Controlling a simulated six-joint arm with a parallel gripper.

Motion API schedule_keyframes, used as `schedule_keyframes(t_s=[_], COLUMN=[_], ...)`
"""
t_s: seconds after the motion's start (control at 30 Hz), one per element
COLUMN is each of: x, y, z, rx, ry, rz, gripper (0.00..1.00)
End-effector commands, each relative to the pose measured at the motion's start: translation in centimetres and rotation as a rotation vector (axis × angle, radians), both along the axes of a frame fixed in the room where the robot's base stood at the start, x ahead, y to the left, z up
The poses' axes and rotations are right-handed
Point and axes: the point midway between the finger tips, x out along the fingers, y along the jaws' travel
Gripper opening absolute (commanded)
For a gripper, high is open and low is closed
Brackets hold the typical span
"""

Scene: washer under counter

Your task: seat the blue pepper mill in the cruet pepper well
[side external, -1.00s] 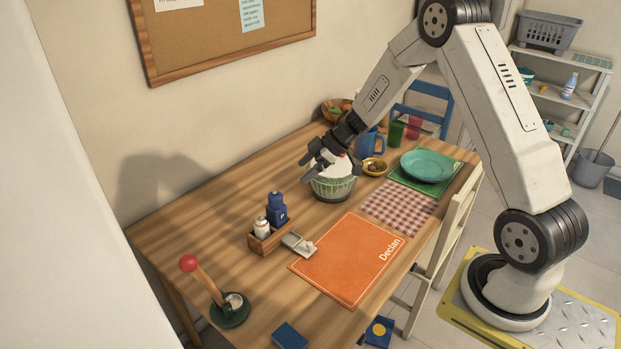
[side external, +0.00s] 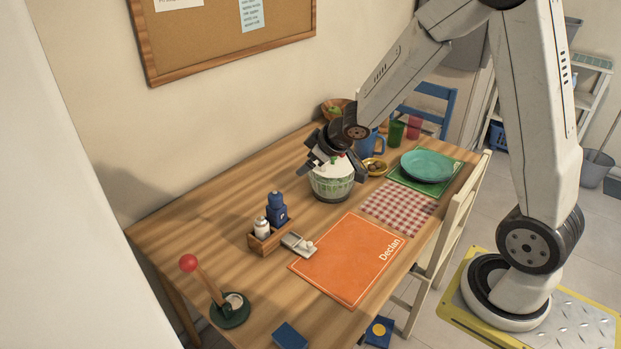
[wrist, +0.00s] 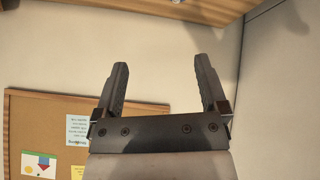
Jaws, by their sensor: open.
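The blue pepper mill (side external: 277,209) stands upright at the back right end of the small wooden cruet (side external: 258,245). It rises higher than the white shaker (side external: 262,228) in front of it. Its base is hidden, so I cannot tell whether it sits fully in the well. My gripper (side external: 332,166) is well to the right of the cruet, over or in front of a green ribbed bowl (side external: 331,191) with a white top. In the wrist view its two fingers (wrist: 161,62) are spread with nothing between them, facing the wall and corkboard.
A grey-white dish (side external: 297,244) with a small knob lies beside the cruet, next to an orange mat (side external: 350,262). A teal plate (side external: 427,166), a checked cloth (side external: 397,206) and blue jug crowd the right. The table's back left is clear.

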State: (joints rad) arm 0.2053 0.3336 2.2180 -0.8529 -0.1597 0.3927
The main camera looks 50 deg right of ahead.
Motion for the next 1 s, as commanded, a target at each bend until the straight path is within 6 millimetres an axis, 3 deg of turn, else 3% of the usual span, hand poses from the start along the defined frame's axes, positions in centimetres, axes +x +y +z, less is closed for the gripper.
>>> schedule_keyframes(t_s=[0.6, 0.8, 1.0], x=[-15.3, -17.1, -17.2], y=[6.3, 7.3, 7.3], z=[-1.0, -1.2, -1.2], rx=[0.114, 0.145, 0.146], ry=[0.413, 0.466, 0.469], rz=[-0.248, -0.260, -0.261], gripper=[0.93, 0.93, 0.93])
